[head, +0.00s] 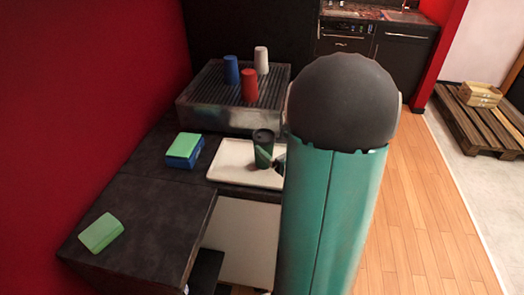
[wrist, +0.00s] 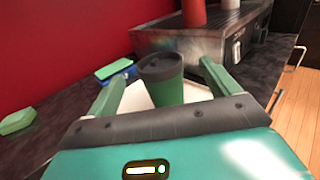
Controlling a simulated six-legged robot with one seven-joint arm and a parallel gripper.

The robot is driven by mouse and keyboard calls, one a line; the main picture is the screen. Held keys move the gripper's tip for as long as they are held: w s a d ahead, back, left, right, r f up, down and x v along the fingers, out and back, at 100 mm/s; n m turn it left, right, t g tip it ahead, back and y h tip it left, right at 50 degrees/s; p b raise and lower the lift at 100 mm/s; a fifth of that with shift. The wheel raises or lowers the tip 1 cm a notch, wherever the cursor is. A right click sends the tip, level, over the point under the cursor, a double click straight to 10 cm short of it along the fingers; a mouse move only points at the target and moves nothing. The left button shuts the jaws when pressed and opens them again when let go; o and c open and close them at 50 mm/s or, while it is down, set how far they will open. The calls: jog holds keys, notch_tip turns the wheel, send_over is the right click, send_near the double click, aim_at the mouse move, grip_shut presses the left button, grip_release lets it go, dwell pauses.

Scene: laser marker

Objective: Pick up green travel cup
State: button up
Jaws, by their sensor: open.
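The green travel cup (head: 263,150) has a dark lid and stands upright on a white tray (head: 232,172) on the dark counter. In the wrist view the cup (wrist: 165,85) stands between the two green fingers of my gripper (wrist: 160,85), which is open. The fingers are spread to either side, with gaps visible between them and the cup. In the head view my arm hides most of my gripper, and only a dark fingertip shows beside the cup's right side.
A grated metal box (head: 215,110) behind the tray bears a blue cup (head: 231,70), a red cup (head: 250,85) and a white cup (head: 261,60). Green and blue blocks (head: 184,147) are stacked left of the tray. Another green block (head: 100,232) lies at the front left. A red wall borders the left.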

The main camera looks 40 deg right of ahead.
aim_at(261, 132)
jog(key=w, duration=0.7)
jog(key=shift+w+d, duration=0.15)
jog(key=shift+w, duration=0.05)
jog(key=c, duration=0.8)
